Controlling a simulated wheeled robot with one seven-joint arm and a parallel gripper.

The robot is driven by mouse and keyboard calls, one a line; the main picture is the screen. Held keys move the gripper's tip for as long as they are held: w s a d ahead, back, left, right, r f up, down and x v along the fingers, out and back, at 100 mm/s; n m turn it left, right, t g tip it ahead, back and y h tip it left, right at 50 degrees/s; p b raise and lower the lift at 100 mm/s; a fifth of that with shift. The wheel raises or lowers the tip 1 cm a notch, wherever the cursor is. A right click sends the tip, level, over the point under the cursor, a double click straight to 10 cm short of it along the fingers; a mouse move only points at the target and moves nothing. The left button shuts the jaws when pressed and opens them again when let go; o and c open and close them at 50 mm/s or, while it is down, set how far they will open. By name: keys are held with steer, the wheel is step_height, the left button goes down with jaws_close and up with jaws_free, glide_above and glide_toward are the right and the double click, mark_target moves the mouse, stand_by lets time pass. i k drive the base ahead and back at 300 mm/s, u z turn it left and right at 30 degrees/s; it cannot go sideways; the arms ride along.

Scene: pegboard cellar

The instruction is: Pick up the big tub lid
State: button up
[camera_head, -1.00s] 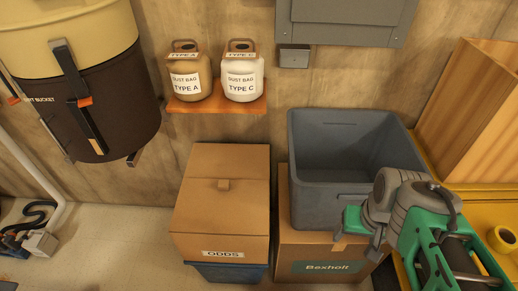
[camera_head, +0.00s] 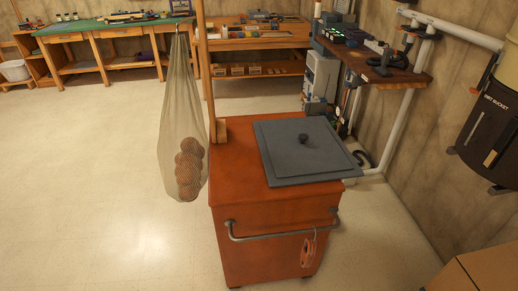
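A big flat grey lid (camera_head: 286,162) with a small dark knob (camera_head: 303,138) at its middle lies on top of a reddish-orange cabinet (camera_head: 262,232). My gripper is not in view now, and nothing touches the lid. The grey tub from the earlier view is out of sight.
A net bag of brown balls (camera_head: 186,165) hangs left of the cabinet beside a wooden post (camera_head: 205,70). A grey rail (camera_head: 270,237) runs along the cabinet's front. Workbenches (camera_head: 110,32) stand at the back. The floor (camera_head: 90,170) at left is clear.

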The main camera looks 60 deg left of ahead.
mark_target(302, 151)
steer(key=u, duration=0.95)
steer(key=i, duration=1.15)
steer(key=u, duration=1.35)
steer(key=i, duration=0.65)
steer(key=u, duration=0.25)
